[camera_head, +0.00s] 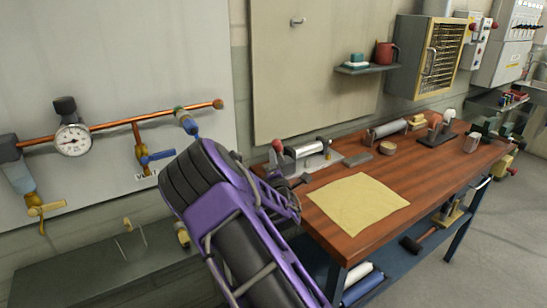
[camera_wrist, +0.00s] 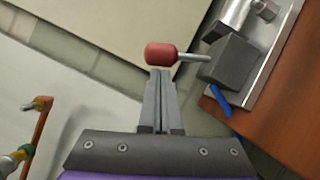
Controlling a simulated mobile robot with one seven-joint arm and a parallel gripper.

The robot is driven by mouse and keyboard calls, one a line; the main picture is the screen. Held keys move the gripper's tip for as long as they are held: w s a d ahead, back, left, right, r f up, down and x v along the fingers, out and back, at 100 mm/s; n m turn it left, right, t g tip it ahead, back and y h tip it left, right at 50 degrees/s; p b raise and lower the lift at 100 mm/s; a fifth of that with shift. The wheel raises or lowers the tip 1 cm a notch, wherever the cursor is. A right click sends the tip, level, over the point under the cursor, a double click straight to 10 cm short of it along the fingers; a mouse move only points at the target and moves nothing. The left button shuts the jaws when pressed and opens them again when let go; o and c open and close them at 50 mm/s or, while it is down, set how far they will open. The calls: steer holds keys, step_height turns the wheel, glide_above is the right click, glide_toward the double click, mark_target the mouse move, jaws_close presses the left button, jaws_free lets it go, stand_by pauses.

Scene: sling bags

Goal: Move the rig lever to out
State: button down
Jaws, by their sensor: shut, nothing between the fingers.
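The rig (camera_head: 306,157) is a metal cylinder and dark block on a silver plate, at the near left end of the wooden workbench (camera_head: 400,205). Its lever has a red knob (camera_head: 277,145). In the wrist view the red knob (camera_wrist: 160,54) sits on a thin metal rod (camera_wrist: 194,57) that runs right to the dark block (camera_wrist: 231,62). My gripper (camera_wrist: 160,72) is shut and empty. Its fingertips appear right at the lower edge of the knob; I cannot tell whether they touch. In the head view my purple arm hides much of the gripper.
A yellow cloth (camera_head: 358,203) lies on the bench. A blue piece (camera_wrist: 220,101) lies beside the rig block. A wall panel with a gauge (camera_head: 73,140) and copper pipe is at left. A shelf (camera_head: 367,68) with a red mug (camera_head: 385,53) hangs above the bench.

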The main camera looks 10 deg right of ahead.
mark_target(279, 146)
steer(key=shift+d+r, duration=0.1)
steer(key=shift+r, duration=0.05)
stand_by(0.3)
steer(key=shift+w+d+r+m, duration=0.1)
steer(key=shift+d+m, duration=0.05)
steer(key=shift+m, duration=0.25)
steer(key=shift+r, duration=0.1)
steer(key=shift+w+d+r+m+g+h+p, duration=0.2)
steer(key=shift+d+r+m+g, duration=0.2)
steer(key=shift+m, duration=0.3)
steer(key=shift+w+d+r+m+g+h+p, duration=0.15)
steer(key=shift+d+r+m+g, duration=0.2)
steer(key=shift+m, duration=0.35)
steer(key=d+m, duration=0.1)
steer(key=w+d+m+g, duration=0.1)
steer(key=shift+r+m+g, duration=0.2)
steer(key=shift+m+g, duration=0.05)
steer(key=shift+m, duration=0.15)
steer(key=shift+s, duration=0.15)
